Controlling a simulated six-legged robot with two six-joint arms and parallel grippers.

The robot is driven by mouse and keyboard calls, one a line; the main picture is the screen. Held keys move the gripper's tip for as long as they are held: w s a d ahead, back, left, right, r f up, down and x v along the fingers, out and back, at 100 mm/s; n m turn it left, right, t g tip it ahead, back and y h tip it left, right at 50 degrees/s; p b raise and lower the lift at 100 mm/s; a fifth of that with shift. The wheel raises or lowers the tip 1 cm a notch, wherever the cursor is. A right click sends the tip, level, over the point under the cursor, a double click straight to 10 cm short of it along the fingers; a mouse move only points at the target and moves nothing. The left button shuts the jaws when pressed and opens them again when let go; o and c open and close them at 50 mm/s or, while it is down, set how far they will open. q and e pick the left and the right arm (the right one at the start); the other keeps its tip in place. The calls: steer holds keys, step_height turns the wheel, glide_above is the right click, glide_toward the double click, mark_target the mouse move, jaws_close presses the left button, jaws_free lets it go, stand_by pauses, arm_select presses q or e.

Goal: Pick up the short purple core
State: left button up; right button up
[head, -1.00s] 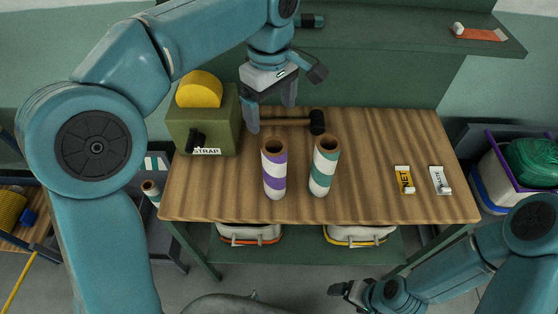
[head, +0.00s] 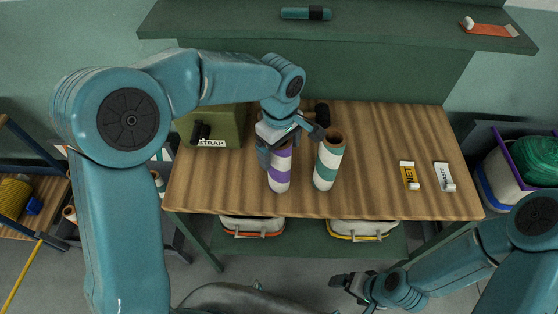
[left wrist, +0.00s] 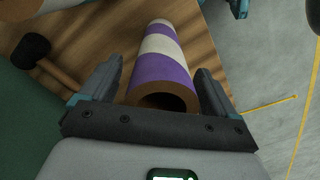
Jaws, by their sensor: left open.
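The short purple core (head: 279,172) is a cardboard tube with purple and white bands, standing on the wooden table. My left gripper (head: 280,152) is at its upper end and hides its top rim in the head view. In the left wrist view the purple core (left wrist: 165,70) lies between the two open fingers of the left gripper (left wrist: 160,92), its brown open end close to the palm. Contact with the fingers cannot be told. My right gripper (head: 350,284) is low in front of the table, away from the core; its jaw state is unclear.
A green-and-white core (head: 327,165) stands just right of the purple one. A green strap box (head: 225,125) is at the back left, and a black-headed mallet (head: 322,113) lies behind. NET (head: 409,176) and WASTE (head: 444,177) labels lie on the table's clear right side.

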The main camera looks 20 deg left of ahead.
arm_select(q)
steer(key=shift+s+f, duration=0.1)
steer(key=shift+f, duration=0.45)
steer(key=shift+s, duration=0.1)
steer(key=shift+w, duration=0.2)
steer(key=c, duration=1)
steer(key=shift+s, duration=0.1)
steer(key=c, duration=0.6)
steer(key=shift+o, duration=0.2)
steer(key=shift+r, duration=0.1)
